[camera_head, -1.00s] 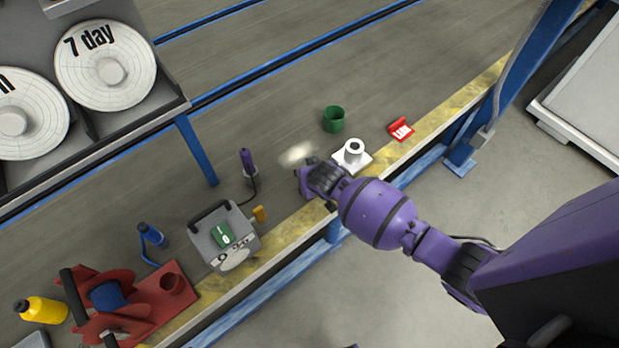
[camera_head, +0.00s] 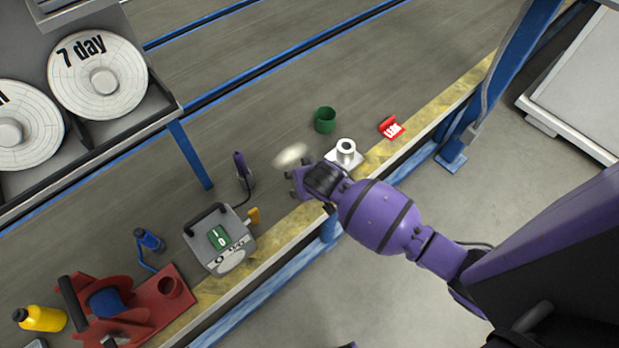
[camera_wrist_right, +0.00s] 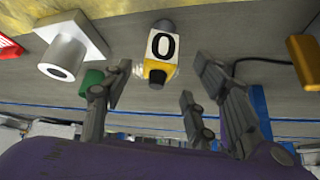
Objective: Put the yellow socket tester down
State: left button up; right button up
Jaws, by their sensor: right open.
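A yellow and white tester (camera_wrist_right: 155,72), with a black "0" on its white face and a dark end, shows at the top middle of the right wrist view. I take it for the yellow socket tester. My right gripper (camera_head: 296,186) is over the yellow-edged bench strip; its spread fingers (camera_wrist_right: 165,92) also show in the wrist view. The tester appears beyond the gap between the fingers, with no finger seen closed on it. Whether it rests on the bench is unclear. In the head view I cannot make it out near the gripper. My left gripper is not seen.
A white flanged part (camera_head: 345,160) is close beside the gripper. A green cup (camera_head: 324,120) and red tag (camera_head: 391,127) are behind. A grey box (camera_head: 222,250) with a yellow-orange piece (camera_head: 253,215) and a purple corded tool (camera_head: 241,166) are left.

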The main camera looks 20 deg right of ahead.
jog(key=v, duration=0.7)
jog(key=shift+p, duration=0.45)
jog(key=shift+f, duration=0.15)
